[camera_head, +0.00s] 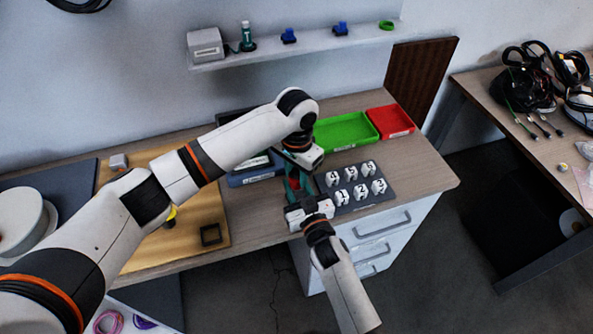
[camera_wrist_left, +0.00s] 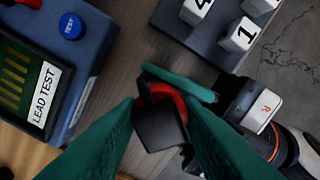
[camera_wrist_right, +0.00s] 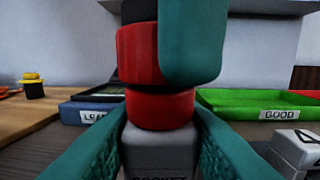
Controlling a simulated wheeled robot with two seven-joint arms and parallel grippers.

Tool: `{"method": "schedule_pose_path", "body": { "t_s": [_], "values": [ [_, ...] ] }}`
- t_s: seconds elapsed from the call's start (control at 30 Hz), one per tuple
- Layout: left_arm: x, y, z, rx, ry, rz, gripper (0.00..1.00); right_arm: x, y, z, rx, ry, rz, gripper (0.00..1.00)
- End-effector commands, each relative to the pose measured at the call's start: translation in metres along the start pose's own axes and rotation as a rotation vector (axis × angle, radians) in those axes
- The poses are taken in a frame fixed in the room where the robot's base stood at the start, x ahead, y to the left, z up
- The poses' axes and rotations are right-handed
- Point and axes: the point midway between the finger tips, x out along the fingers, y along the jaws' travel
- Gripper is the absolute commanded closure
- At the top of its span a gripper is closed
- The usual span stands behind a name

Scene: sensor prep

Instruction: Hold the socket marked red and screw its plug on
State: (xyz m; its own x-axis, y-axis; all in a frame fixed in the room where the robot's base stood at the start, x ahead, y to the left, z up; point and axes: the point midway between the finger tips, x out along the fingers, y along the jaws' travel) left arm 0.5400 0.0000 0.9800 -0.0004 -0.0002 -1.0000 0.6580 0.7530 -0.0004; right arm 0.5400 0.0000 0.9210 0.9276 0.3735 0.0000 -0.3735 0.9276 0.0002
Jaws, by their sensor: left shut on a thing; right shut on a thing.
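My right gripper (camera_wrist_right: 162,125) is shut on the socket, a grey block (camera_wrist_right: 160,155) with lettering and a red collar (camera_wrist_right: 160,109) on top. The socket stands upright between the teal fingers. My left gripper (camera_wrist_left: 160,108) is shut on the plug, which has a black body (camera_wrist_left: 160,128) and a red ring (camera_wrist_left: 173,96). In the right wrist view the plug (camera_wrist_right: 137,55) is right above the red collar, partly hidden by a left finger. I cannot tell whether plug and collar touch. In the head view both grippers meet over the table front, hiding most of both parts.
A blue lead test box (camera_wrist_left: 92,85) lies beside the grippers. A dark mat (camera_head: 376,200) with several white numbered blocks is to the right. A green tray (camera_head: 345,146) and red tray (camera_head: 391,133) stand behind. A wooden board (camera_head: 205,240) lies left.

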Motion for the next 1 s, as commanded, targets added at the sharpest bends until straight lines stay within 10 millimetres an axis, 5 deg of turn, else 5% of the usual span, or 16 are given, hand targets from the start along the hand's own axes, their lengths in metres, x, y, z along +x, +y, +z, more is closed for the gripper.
{"method": "schedule_pose_path", "body": {
  "t_s": [0.37,0.53,0.57,0.7,1.0],
  "values": [
    [0.0007,0.0002,-0.0004,0.810,0.002,0.000,0.94,0.0001,-0.0002,-0.0002,0.000,0.001,0.000,1.00],
    [0.0008,0.0001,-0.0004,0.820,0.001,-0.001,0.94,0.0001,-0.0003,-0.0002,0.000,0.001,-0.001,1.00],
    [0.0008,0.0001,-0.0004,0.820,0.001,-0.001,0.62,0.0000,-0.0003,-0.0002,0.000,0.001,-0.001,1.00],
    [0.0007,0.0001,-0.0003,0.819,0.001,-0.001,0.42,0.0000,-0.0003,-0.0002,0.000,0.001,-0.001,1.00],
    [-0.0014,0.0002,0.0000,0.818,0.000,0.000,0.42,0.0000,-0.0002,-0.0001,0.000,0.000,0.000,1.00]
  ]
}}
